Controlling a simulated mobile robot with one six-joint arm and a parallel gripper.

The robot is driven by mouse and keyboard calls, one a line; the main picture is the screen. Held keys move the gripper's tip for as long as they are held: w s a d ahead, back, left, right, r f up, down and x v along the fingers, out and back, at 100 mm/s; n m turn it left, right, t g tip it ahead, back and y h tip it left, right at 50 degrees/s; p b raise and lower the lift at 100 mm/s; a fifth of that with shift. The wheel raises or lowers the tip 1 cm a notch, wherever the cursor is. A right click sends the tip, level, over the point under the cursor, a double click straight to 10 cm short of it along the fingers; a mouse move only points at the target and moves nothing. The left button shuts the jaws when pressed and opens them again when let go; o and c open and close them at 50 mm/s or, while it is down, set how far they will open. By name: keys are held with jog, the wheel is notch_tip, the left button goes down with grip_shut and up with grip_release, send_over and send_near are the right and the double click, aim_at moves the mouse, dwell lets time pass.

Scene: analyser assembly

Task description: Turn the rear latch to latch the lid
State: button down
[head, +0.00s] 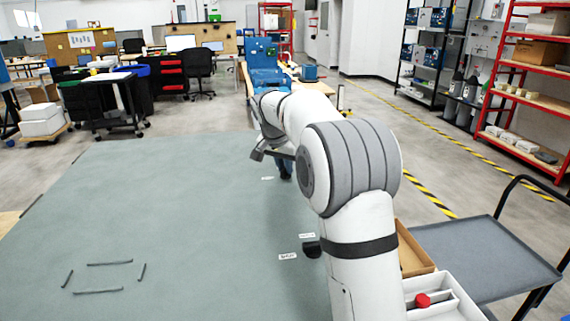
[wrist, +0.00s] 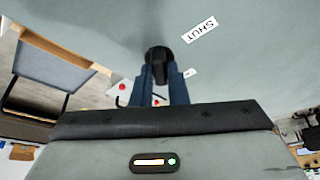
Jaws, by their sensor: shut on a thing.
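The lid (head: 170,205) is a broad grey-green panel filling the lower left of the head view. It also fills the top of the wrist view (wrist: 90,25). My gripper (wrist: 160,75) has blue fingers, shut on a black latch (wrist: 158,55) near the lid's edge. A white label reading SHUT (wrist: 199,30) lies right of the latch. In the head view my gripper (head: 286,168) is at the lid's far right edge, partly behind my arm, and the latch there is hidden. A second black latch (head: 312,248) sits nearer on the same edge, beside two white labels (head: 287,257).
A white tray with a red knob (head: 422,300) and a cardboard box (head: 412,252) stand at the lower right, next to a grey cart (head: 485,260). A blue machine (head: 265,65) stands beyond the lid. Red shelving (head: 530,85) is at right.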

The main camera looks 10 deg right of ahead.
jog(key=m+p, duration=0.1)
jog(key=m, duration=0.1)
jog(key=m+g+h, duration=0.1)
jog(key=m, duration=0.2)
jog(key=shift+w+a+r+m+g+p, duration=0.15)
jog(key=shift+m+g+p, duration=0.15)
jog(key=shift+p, duration=0.1)
jog(key=m+g+p, duration=0.1)
jog(key=m, duration=0.1)
jog(key=m+g+p, duration=0.1)
jog(key=m, duration=0.1)
jog(key=shift+w+m+h, duration=0.1)
jog(key=shift+m+h, duration=0.2)
jog(key=shift+m, duration=0.1)
jog(key=shift+p, duration=0.3)
jog(key=c, duration=1.4)
grip_release()
jog(key=shift+c, duration=0.2)
jog(key=v, duration=0.7)
jog(key=shift+a+r, duration=0.2)
